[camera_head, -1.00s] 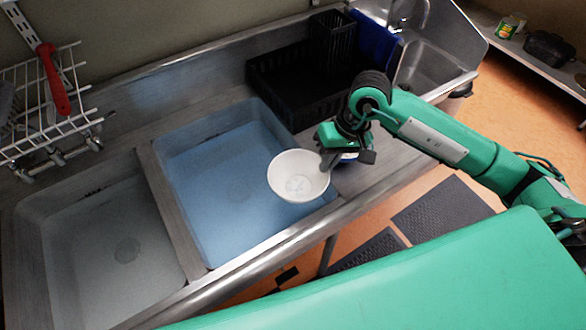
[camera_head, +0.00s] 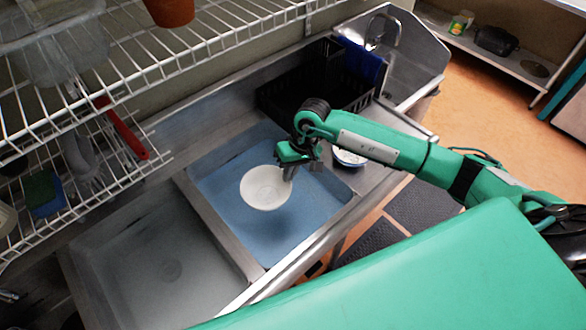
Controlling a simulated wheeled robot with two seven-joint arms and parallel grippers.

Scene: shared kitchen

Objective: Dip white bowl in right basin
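The white bowl (camera_head: 265,188) is held over the right basin (camera_head: 318,203), which has a blue interior. It looks slightly tilted, and I cannot tell whether its bottom touches the blue surface. My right gripper (camera_head: 288,168) is shut on the bowl's right rim; the fingertips are partly hidden by the bowl and gripper body. My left gripper is not in view.
The left basin (camera_head: 165,265) is empty and grey. A black dish rack (camera_head: 290,98) stands behind the right basin. Another bowl (camera_head: 349,158) sits on the counter right of the basin. Wire shelves (camera_head: 150,62) overhang at the upper left, with a red-handled utensil (camera_head: 128,135).

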